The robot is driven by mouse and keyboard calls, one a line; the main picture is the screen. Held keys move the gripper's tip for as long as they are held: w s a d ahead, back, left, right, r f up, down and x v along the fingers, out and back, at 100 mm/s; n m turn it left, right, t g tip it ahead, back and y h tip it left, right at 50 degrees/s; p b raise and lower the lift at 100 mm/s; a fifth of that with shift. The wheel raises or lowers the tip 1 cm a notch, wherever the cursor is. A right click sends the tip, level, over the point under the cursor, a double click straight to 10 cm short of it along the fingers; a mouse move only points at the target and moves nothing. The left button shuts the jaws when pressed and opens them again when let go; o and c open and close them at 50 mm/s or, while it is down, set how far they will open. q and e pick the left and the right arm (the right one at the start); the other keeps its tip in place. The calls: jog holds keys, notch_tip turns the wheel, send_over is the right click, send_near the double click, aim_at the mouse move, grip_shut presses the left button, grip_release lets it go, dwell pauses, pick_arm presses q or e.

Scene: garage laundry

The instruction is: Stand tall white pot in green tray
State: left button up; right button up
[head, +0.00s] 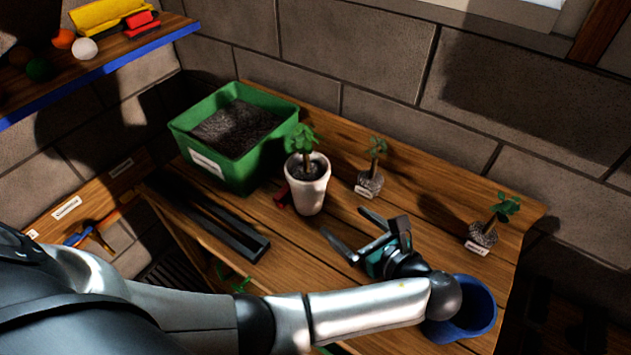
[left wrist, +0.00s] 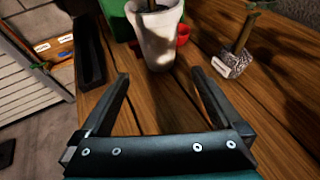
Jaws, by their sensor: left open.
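The tall white pot (head: 308,190) holds soil and a leafy seedling and stands upright on the wooden bench. It also shows in the left wrist view (left wrist: 157,45), cut off at the top, beyond the fingertips. My left gripper (head: 342,220) is open and empty, low over the bench to the pot's front right; its fingers point toward the pot in the left wrist view (left wrist: 160,74). A deep green container (head: 200,165) with dark soil stands behind and left of the pot. I cannot tell whether it is the green tray. My right gripper is out of view.
A narrow black tray (head: 240,238) lies left of the pot, a small red item (head: 282,198) beside it. Seedlings in root plugs stand right (head: 370,182) and far right (head: 483,235). A blue pot (head: 478,312) is partly behind my arm. Bare boards lie between gripper and pot.

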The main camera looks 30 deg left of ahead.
aim_at(317, 204)
pick_arm(q)
jog(key=x, duration=0.3)
jog(key=shift+s+a+f+b, duration=0.2)
jog(key=shift+a+b, duration=0.1)
jog(key=shift+b, duration=0.1)
jog(key=b+x, duration=0.1)
jog(key=x, duration=0.3)
jog(key=shift+w+a+f, duration=0.2)
jog(key=shift+w+a, duration=0.05)
jog(key=shift+w+a+f, duration=0.2)
jog(key=shift+w+a, duration=0.1)
jog(key=shift+a, duration=0.15)
jog(key=shift+w+a+f, duration=0.15)
jog(key=shift+a+f, duration=0.05)
jog(key=b+x, duration=0.2)
jog(key=x, duration=0.1)
jog(key=shift+w+a+f, duration=0.1)
jog(key=shift+f, duration=0.45)
jog(key=shift+w+a+f, duration=0.1)
jog(key=shift+w+a, duration=0.15)
jog(key=shift+a, duration=0.15)
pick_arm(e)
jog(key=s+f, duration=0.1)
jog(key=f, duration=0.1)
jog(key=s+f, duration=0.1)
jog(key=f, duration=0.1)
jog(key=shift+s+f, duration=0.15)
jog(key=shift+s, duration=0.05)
